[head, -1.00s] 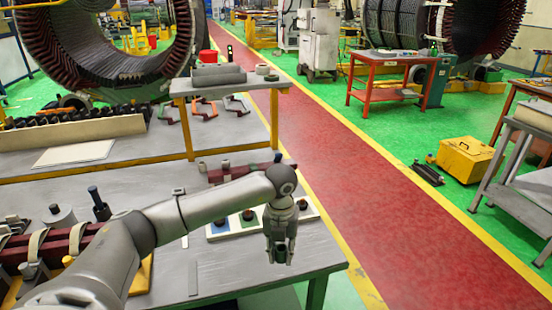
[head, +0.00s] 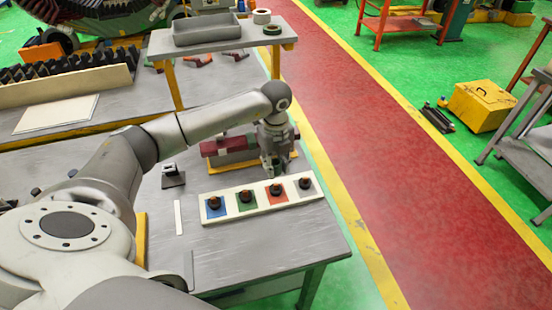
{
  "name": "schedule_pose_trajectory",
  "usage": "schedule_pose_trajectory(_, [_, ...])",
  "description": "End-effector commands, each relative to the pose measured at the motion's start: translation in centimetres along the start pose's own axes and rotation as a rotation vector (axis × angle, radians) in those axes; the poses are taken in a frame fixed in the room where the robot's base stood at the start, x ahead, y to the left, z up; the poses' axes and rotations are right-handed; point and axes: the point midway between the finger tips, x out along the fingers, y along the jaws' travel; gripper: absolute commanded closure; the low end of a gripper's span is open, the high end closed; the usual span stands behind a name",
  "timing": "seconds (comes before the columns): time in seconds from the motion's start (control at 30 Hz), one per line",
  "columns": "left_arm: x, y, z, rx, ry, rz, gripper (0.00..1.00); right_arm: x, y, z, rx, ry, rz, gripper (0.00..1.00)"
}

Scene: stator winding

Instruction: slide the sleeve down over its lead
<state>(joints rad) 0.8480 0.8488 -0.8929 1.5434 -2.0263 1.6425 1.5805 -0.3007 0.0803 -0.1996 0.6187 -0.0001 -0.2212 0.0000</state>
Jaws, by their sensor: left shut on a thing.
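My left gripper (head: 275,165) reaches over the front table and points down beside the right end of a dark red block (head: 230,146). Its fingers are close together on a small thing, which I take to be the sleeve; it is mostly hidden by the fingers. I cannot make out the lead or whether the sleeve touches it. In front of the gripper lies a white board (head: 228,214) with blue, green, red and grey squares, each bearing a small dark upright piece. My right gripper is out of view.
A small dark stand (head: 173,177) stands left of the block. A raised grey shelf (head: 215,46) with a grey tray (head: 207,30) is behind. The table's right edge is close to the gripper, with the red walkway (head: 380,150) beyond. The front right tabletop is clear.

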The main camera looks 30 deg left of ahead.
Motion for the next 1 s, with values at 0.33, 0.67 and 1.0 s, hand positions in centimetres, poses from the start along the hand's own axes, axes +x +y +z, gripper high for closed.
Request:
schedule_pose_trajectory(0.33, [2.5,0.0,0.0,0.002,0.0,0.0,0.86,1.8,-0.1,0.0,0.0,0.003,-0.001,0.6])
schedule_pose_trajectory(0.67, [4.8,0.0,0.0,0.003,0.0,0.001,0.86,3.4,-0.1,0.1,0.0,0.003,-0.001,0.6])
schedule_pose_trajectory(1.0, [6.7,0.0,0.0,0.002,0.0,0.0,0.86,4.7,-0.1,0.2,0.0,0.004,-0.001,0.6])
